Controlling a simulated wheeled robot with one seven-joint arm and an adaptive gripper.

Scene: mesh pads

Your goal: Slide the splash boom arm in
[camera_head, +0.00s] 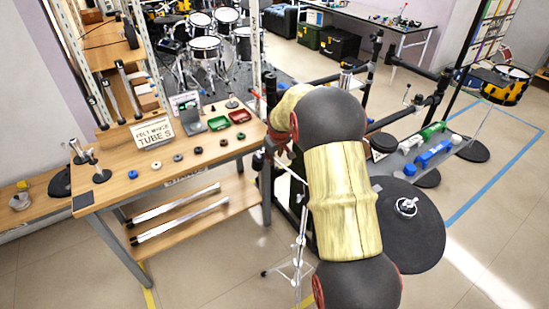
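My arm reaches up from the bottom centre and bends left, its yellow-and-grey links covering much of the middle. Its far end, where my gripper (277,156) appears to be, is a small dark, partly hidden shape beside the workbench's right end. I cannot make out its fingers or whether it holds anything. A chrome stand (300,242) with splayed legs stands on the floor just below it. A thin chrome rod (289,169) slants near the stand's top; I cannot tell whether this is the splash boom arm or whether it is held or seated.
The wooden workbench (215,150) at left bears a sign, small rings and trays, with chrome bars on its lower shelf (190,212). A large dark round pad (418,235) is close to my arm's right. Black rack bars (408,112) stand behind. Floor is clear at lower right.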

